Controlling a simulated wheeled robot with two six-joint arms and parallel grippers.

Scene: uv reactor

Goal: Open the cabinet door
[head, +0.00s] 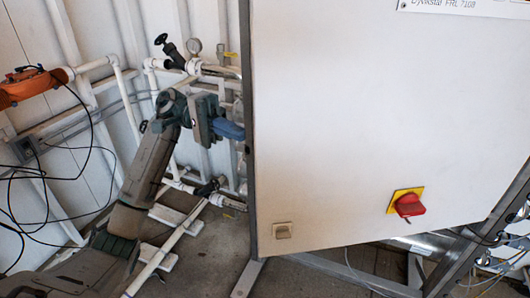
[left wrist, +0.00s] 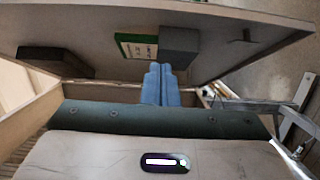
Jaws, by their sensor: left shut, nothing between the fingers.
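The cabinet (head: 350,120) shows as a large pale panel with a dark grey left edge. A red rotary switch (head: 408,205) on a yellow plate and a small beige fitting (head: 282,230) sit low on it. My left gripper (head: 234,131) is at the panel's left edge, its blue fingers together and empty; contact with the edge cannot be told. In the left wrist view, the shut fingers (left wrist: 161,84) point toward a grey panel surface (left wrist: 95,25) bearing a green-edged label (left wrist: 137,46) and a grey box (left wrist: 179,47). My right gripper is not in view.
An orange device (head: 32,87) with loose black cables is at far left. Metal frame bars (head: 350,275) run below the cabinet. Some bare floor shows at the lower middle.

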